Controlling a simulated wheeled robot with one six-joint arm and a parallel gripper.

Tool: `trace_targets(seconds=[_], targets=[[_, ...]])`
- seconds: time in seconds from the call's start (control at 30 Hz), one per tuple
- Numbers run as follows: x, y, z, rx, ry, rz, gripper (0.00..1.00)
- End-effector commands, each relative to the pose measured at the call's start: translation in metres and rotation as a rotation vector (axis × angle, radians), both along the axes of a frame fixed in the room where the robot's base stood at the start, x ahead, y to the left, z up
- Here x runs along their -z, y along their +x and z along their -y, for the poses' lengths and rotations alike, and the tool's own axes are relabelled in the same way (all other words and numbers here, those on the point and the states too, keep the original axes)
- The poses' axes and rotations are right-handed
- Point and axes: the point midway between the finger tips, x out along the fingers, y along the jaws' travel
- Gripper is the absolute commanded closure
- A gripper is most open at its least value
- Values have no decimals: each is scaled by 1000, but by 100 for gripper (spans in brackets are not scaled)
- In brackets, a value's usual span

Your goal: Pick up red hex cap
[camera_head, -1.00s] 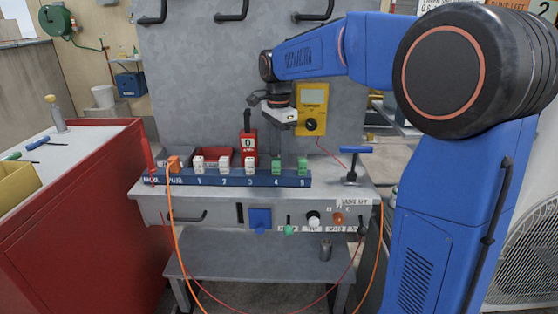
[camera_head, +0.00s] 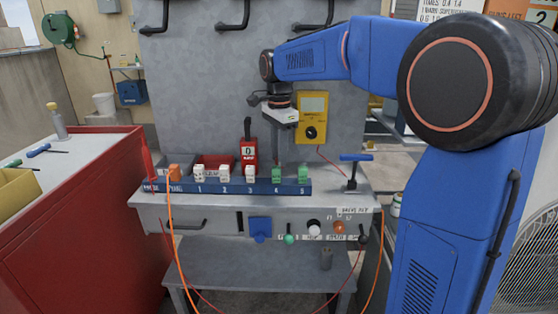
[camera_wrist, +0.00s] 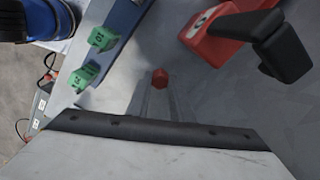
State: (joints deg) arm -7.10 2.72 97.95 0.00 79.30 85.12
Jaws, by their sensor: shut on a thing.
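The red hex cap (camera_wrist: 160,78) is a small red hexagonal piece at the fingertips in the wrist view. My gripper (camera_wrist: 160,88) is shut on it, with one slim grey finger on each side. In the head view my gripper (camera_head: 279,148) points down above the back of the bench, behind the green blocks. The cap cannot be made out in the head view.
Green blocks (camera_head: 303,173) and white blocks stand on a numbered blue rail (camera_head: 230,187). A red box with a black handle (camera_head: 249,150) stands left of my gripper. A yellow meter (camera_head: 312,118) is behind right. A blue-handled tool (camera_head: 354,172) stands at the bench's right.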

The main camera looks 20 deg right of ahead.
Motion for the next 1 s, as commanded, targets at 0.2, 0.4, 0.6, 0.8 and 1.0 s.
trace_targets(seconds=[0.2, 0.4, 0.6, 0.8, 1.0], targets=[[-29, 0, 0, 0, 0, 2, 100], [-48, -4, 0, 0, 0, 0, 100], [-47, -25, -1, -1, 0, 0, 100], [-47, -52, -1, -1, 0, 1, 100], [-47, -94, -2, 0, 0, 1, 100]])
